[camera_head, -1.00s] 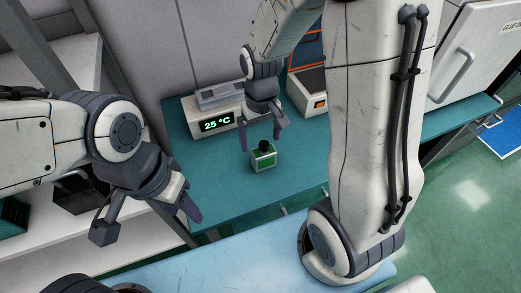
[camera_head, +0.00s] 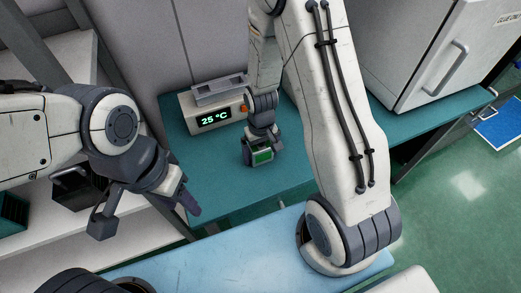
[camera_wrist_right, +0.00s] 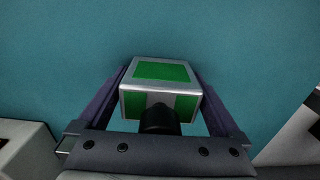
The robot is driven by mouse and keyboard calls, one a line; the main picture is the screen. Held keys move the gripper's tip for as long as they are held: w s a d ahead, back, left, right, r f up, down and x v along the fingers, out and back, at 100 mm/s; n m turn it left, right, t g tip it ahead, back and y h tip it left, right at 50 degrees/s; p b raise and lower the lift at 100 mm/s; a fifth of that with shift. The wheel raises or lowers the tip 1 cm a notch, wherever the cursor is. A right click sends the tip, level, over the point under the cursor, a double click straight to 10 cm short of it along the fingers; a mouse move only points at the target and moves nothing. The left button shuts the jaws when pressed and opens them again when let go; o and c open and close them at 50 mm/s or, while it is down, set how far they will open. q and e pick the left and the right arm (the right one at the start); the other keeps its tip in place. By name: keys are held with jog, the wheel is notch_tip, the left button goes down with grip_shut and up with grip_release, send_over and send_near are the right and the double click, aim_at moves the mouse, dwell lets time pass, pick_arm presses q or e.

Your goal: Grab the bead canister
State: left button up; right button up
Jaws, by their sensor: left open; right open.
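The bead canister (camera_head: 263,156) is a small silver-white box with green panels and stands upright on the teal table. In the right wrist view the canister (camera_wrist_right: 160,72) lies between the fingers, its dark round knob facing the palm. My right gripper (camera_head: 262,150) is down at the canister with one open finger on each side. In the right wrist view the fingers of the right gripper (camera_wrist_right: 160,85) run along both sides; whether they touch it I cannot tell. My left gripper (camera_head: 145,212) is open and empty at the left, away from the canister.
A grey device reading 25 °C (camera_head: 213,119) stands behind the canister on the teal table (camera_head: 225,185). A white cabinet (camera_head: 425,60) stands at the right. A pale blue surface (camera_head: 220,252) is in front. The teal table left of the canister is clear.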

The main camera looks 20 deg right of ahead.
jog(key=c, duration=1.3)
